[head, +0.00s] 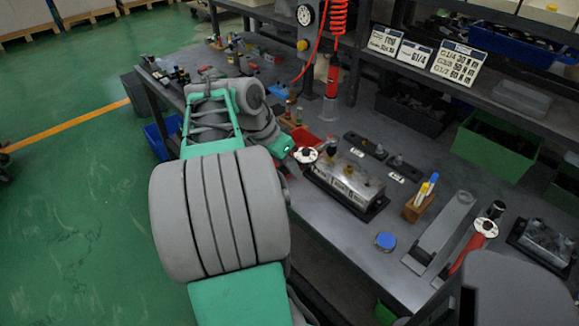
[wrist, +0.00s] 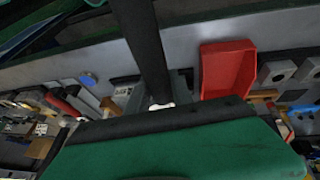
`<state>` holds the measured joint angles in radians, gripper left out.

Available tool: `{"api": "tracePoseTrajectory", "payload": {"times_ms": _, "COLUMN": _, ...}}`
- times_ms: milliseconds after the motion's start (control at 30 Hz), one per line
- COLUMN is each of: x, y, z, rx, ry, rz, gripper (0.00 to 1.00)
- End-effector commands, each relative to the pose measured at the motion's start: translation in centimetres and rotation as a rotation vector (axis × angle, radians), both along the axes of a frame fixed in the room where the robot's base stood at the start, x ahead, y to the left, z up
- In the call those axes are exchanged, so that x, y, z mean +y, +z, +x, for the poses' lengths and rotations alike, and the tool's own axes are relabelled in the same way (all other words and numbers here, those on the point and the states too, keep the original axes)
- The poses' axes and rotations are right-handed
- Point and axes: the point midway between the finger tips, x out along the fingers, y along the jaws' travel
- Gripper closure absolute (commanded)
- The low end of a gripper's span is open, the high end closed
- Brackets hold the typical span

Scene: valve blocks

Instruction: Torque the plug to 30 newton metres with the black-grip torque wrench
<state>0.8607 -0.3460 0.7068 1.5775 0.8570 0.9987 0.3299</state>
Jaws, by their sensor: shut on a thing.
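The valve block (head: 345,183), a silver block with brass-coloured fittings on top, sits on a black base on the bench. I cannot tell which fitting is the plug. My gripper (head: 291,153) is at the block's left end, partly hidden by my arm. It is shut on what looks like the black-grip torque wrench (head: 306,155), whose round white-and-red dial head shows beside the jaws. In the wrist view its black bar (wrist: 146,45) runs up from the jaws. Whether the wrench touches the plug is hidden. A red-bodied wrench (head: 474,245) with a similar dial lies at the right.
A wooden pen holder (head: 418,209), a blue round item (head: 385,241) and a grey tray (head: 440,235) stand right of the block. A red bin (wrist: 228,72) is near my gripper. Signs (head: 460,62) hang on the shelf edge. A red coiled hose (head: 338,18) hangs behind.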

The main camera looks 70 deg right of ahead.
Motion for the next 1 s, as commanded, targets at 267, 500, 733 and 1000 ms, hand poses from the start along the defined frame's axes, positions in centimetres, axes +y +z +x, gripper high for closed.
{"api": "tracePoseTrajectory", "payload": {"times_ms": 267, "x": 0.0, "y": 0.1, "z": 0.0, "rx": -0.001, "ry": 0.000, "rz": -0.003, "gripper": 1.00}}
{"api": "tracePoseTrajectory", "payload": {"times_ms": 500, "x": 0.0, "y": -0.1, "z": 0.0, "rx": -0.001, "ry": -0.001, "rz": -0.003, "gripper": 1.00}}
{"api": "tracePoseTrajectory", "payload": {"times_ms": 733, "x": 0.0, "y": -0.6, "z": 0.0, "rx": -0.001, "ry": -0.001, "rz": -0.003, "gripper": 1.00}}
{"api": "tracePoseTrajectory", "payload": {"times_ms": 1000, "x": 0.0, "y": -1.3, "z": 0.0, "rx": -0.001, "ry": -0.001, "rz": -0.003, "gripper": 1.00}}
